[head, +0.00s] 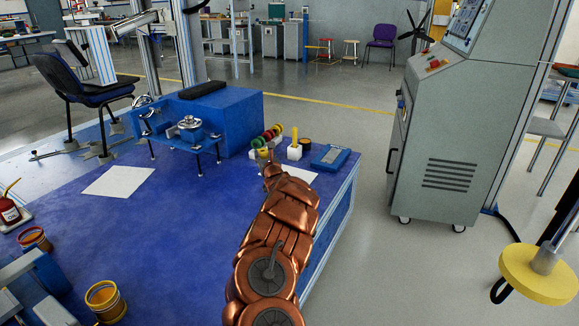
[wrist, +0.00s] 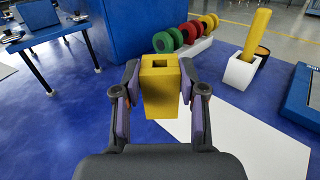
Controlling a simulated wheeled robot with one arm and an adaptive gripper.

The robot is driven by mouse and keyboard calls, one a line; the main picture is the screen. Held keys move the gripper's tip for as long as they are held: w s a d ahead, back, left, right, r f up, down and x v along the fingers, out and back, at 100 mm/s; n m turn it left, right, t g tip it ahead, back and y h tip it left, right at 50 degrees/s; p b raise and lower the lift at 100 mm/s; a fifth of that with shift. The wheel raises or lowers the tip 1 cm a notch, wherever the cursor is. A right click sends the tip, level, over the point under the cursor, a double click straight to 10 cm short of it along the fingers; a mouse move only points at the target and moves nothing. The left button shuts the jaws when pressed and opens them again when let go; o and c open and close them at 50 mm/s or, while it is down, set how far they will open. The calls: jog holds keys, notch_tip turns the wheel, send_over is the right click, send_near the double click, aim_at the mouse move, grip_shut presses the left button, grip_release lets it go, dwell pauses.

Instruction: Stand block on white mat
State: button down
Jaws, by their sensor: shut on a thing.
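A yellow block (wrist: 160,88) with a square hole in its top is upright between the fingers of my gripper (wrist: 161,95) in the wrist view. The fingers press on its left and right sides. A white mat (wrist: 235,140) lies on the blue table below and to the right of the block; it also shows in the head view (head: 300,174), partly hidden by my arm. The block's base overlaps the mat's left edge in the picture; I cannot tell if it touches down. In the head view the gripper (head: 268,163) is small.
Behind the block is a rack of coloured rings (wrist: 190,34). A white holder (wrist: 241,70) with a yellow stick stands to the right, near a blue tray (wrist: 303,98). A blue box (head: 225,110) and a second white sheet (head: 117,181) are to the left.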

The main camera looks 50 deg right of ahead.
jog(key=shift+s+d+f+b, duration=0.15)
jog(key=shift+s+d+b, duration=0.25)
jog(key=shift+s+d, duration=0.8)
jog(key=shift+s+d+f+b, duration=0.2)
jog(key=shift+s+d+b, duration=0.2)
jog(key=shift+s+d, duration=0.8)
jog(key=shift+s+d+f+b, duration=0.15)
jog(key=shift+s+d+b, duration=0.35)
jog(key=shift+d, duration=1.25)
jog(key=shift+a+f+b, duration=0.1)
jog(key=shift+f+b, duration=0.6)
jog(key=shift+f, duration=1)
jog(key=shift+f, duration=0.15)
jog(key=c, duration=0.7)
grip_release()
jog(key=shift+o, duration=0.2)
